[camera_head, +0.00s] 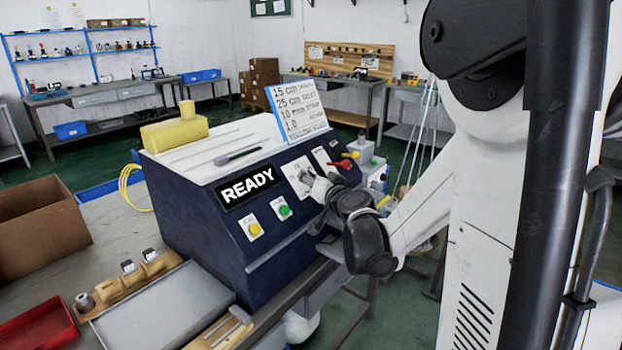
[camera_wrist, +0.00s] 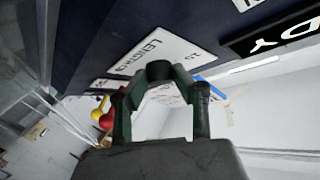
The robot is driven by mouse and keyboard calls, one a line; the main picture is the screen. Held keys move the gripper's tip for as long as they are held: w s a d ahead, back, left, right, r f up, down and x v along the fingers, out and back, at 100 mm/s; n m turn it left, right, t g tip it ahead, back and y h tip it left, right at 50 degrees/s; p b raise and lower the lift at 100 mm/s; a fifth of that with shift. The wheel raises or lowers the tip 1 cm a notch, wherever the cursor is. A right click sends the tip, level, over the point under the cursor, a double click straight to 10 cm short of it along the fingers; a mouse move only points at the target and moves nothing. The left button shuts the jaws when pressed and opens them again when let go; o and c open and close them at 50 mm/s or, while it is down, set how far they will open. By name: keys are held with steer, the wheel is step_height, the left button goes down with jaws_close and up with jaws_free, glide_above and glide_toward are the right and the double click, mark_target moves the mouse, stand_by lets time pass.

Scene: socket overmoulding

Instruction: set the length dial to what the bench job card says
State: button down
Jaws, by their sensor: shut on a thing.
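My gripper (camera_head: 320,188) is at the front panel of the dark blue machine (camera_head: 200,220), over the light dial plate (camera_head: 297,176). In the wrist view, my gripper (camera_wrist: 160,92) has its two fingers shut on the dark knob of the length dial (camera_wrist: 158,70). The plate behind it reads LENGTH, with a partly visible number near its right side. The knob's pointer and exact setting are hidden by the fingers.
The display (camera_head: 248,188) reads READY. A yellow button (camera_head: 254,229) and a green button (camera_head: 284,210) sit below it. A red lever (camera_head: 340,164) is close to the right of my gripper. A grey tray (camera_head: 165,308) and a cardboard box (camera_head: 40,228) are at left.

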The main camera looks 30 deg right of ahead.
steer(key=shift+m+g+h, duration=0.3)
steer(key=shift+m+h, duration=0.1)
steer(key=shift+m, duration=0.2)
steer(key=c, duration=1.4)
jaws_free()
steer(key=shift+s, duration=0.1)
steer(key=v, duration=1.1)
steer(key=shift+s+a, duration=0.1)
steer(key=shift+s, duration=0.3)
